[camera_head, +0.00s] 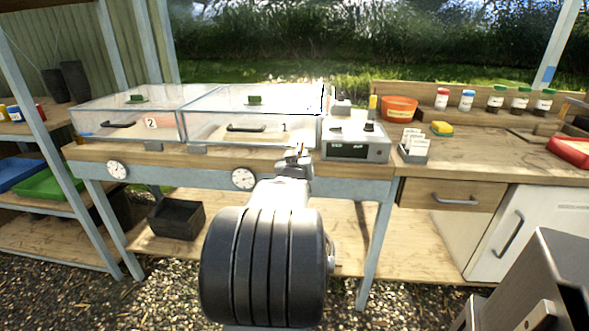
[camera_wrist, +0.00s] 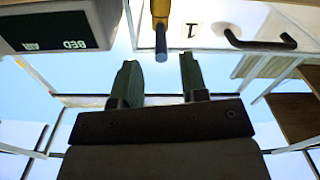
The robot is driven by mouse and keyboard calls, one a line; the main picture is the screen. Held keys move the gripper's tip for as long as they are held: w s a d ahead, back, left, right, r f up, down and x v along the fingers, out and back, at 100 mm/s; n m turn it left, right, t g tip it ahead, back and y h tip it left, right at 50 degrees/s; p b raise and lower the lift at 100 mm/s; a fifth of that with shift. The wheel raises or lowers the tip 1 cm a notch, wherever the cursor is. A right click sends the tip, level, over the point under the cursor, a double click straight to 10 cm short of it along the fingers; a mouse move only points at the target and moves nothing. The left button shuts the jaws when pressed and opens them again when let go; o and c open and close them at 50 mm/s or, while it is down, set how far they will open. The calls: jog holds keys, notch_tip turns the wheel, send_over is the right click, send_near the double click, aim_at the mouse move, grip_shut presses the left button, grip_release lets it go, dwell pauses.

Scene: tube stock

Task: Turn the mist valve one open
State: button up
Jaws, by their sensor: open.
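A propagation box marked 1 (camera_head: 240,131) stands on the bench, with a clear lid and a dark handle (camera_wrist: 260,41). In the wrist view a brass-coloured fitting with a grey stem (camera_wrist: 160,42) shows at the top, beside the number 1; it may be mist valve one, but I cannot tell its setting. In the head view my gripper hides that spot. My gripper (camera_wrist: 157,76) is open and empty, its two dark green fingers pointing toward the fitting. The stem lies ahead of the gap between the fingertips. In the head view the gripper (camera_head: 299,150) is at the front right of box 1.
A meter box (camera_head: 354,142) stands close to the right of my gripper; its dark panel (camera_wrist: 55,30) fills the wrist view's top left corner. Box 2 (camera_head: 100,131) is on the left. Two round dials (camera_head: 243,179) are on the bench front. A label holder (camera_head: 414,150) is further right.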

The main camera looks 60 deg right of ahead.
jog(key=v, duration=0.8)
jog(key=shift+p, duration=0.3)
